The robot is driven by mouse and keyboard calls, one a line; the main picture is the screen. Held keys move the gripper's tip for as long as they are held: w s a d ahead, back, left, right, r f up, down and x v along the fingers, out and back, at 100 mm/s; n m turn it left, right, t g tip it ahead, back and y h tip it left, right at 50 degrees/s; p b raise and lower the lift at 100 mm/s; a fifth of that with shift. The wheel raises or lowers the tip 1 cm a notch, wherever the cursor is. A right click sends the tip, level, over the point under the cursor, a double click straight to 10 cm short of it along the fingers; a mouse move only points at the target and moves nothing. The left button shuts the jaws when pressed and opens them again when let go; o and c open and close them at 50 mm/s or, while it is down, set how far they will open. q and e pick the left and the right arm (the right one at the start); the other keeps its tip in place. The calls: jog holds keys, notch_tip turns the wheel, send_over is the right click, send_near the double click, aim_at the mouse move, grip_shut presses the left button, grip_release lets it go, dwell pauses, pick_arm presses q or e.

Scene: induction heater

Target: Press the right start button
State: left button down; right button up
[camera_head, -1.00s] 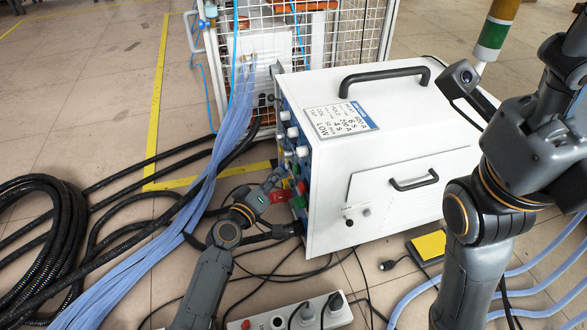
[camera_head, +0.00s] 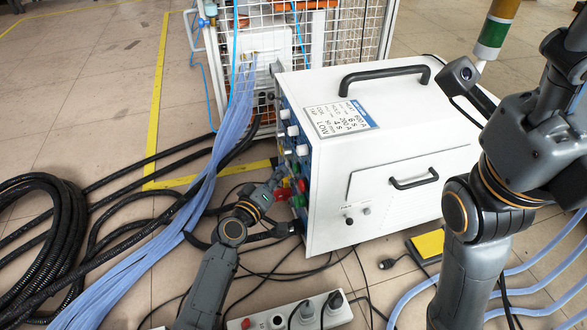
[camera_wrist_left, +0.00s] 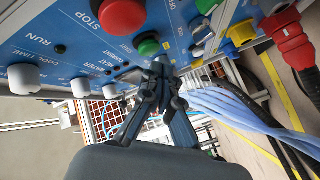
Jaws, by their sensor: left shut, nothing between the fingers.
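The white heater box (camera_head: 400,150) stands with its blue control panel (camera_wrist_left: 85,45) on its left side. In the left wrist view a green button (camera_wrist_left: 149,46) sits beside a large red button (camera_wrist_left: 122,15) marked STOP. A second green button (camera_wrist_left: 205,4) is cut by the top edge. My left gripper (camera_wrist_left: 161,74) is shut and empty, its tips close to the panel by the first green button; I cannot tell whether they touch. In the head view the left gripper (camera_head: 276,181) is beside the panel, partly hiding its buttons. My right arm is at the right; its fingers cannot be made out.
Pale blue hoses (camera_head: 190,205) and black cables (camera_head: 45,235) lie left of the box. A wire cage (camera_head: 290,35) stands behind it. A power strip (camera_head: 290,315) lies on the floor in front. In the wrist view a red connector (camera_wrist_left: 290,42) is plugged in at the right.

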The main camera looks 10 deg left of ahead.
pick_arm(q)
jog(key=shift+d, duration=0.1)
dwell(0.6)
jog(key=shift+w+d, duration=0.15)
jog(key=shift+d, duration=0.1)
jog(key=shift+w+d, duration=0.15)
jog(key=shift+d, duration=0.3)
dwell(0.6)
jog(key=shift+a, duration=0.1)
jog(key=shift+s+a, duration=0.3)
jog(key=shift+a, duration=0.4)
jog(key=shift+a, duration=0.1)
